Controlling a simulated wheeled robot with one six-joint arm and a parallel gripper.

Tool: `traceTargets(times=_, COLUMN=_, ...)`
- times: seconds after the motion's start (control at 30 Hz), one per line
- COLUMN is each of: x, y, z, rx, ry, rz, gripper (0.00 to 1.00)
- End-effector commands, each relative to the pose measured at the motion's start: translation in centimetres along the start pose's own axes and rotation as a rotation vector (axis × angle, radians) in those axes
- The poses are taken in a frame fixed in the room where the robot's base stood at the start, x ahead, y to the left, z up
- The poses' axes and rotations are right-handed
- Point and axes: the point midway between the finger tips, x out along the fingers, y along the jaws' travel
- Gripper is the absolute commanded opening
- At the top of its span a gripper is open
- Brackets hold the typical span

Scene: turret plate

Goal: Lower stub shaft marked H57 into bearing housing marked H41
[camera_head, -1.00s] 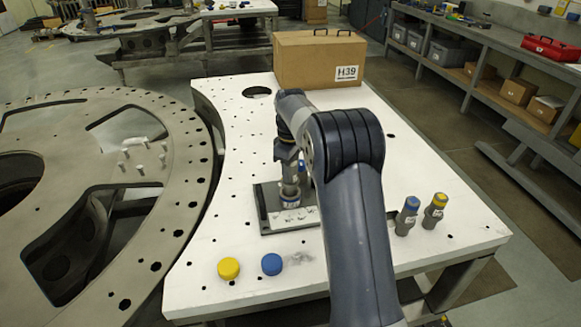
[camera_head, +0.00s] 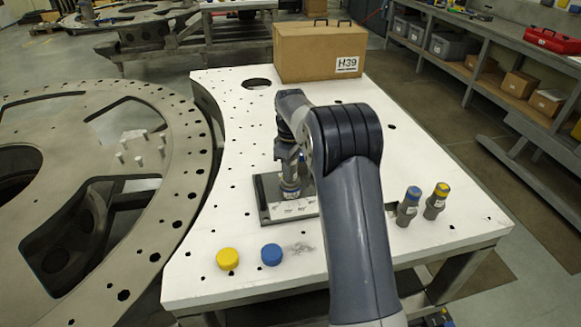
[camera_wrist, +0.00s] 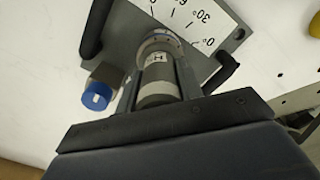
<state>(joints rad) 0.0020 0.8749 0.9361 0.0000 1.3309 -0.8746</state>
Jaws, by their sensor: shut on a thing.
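My gripper (camera_wrist: 155,85) is shut on a grey cylindrical stub shaft (camera_wrist: 157,93) in the wrist view. A white label with an H shows at the shaft's far end; the rest of the marking is unreadable. That end is at a round bearing housing (camera_wrist: 160,40) on a dark base plate with a white degree scale (camera_wrist: 192,18). I cannot tell how deep the shaft sits. My arm hides part of the plate's right side.
Yellow (camera_head: 228,259) and blue (camera_head: 271,255) caps lie in front. A cardboard box marked H39 (camera_head: 305,58) stands behind.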

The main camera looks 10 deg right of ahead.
Motion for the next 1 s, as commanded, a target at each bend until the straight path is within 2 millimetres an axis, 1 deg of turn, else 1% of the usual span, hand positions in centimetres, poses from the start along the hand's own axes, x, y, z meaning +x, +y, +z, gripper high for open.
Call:
traceTargets(times=0.37, x=-0.15, y=0.04, z=-0.03, rx=0.0, ry=0.002, rz=0.002, gripper=0.0)
traceTargets(times=0.4, x=-0.16, y=0.04, z=-0.03, rx=0.0, ry=0.002, rz=0.002, gripper=0.37)
traceTargets(times=0.7, x=-0.07, y=0.02, z=-0.01, rx=0.0, ry=0.001, rz=0.001, gripper=0.6)
traceTargets(times=0.9, x=0.09, y=-0.03, z=0.02, rx=0.0, ry=-0.001, rz=-0.001, gripper=0.6)
traceTargets(times=1.0, x=-0.34, y=0.02, z=-0.02, rx=0.0, ry=0.0, rz=0.001, gripper=0.6)
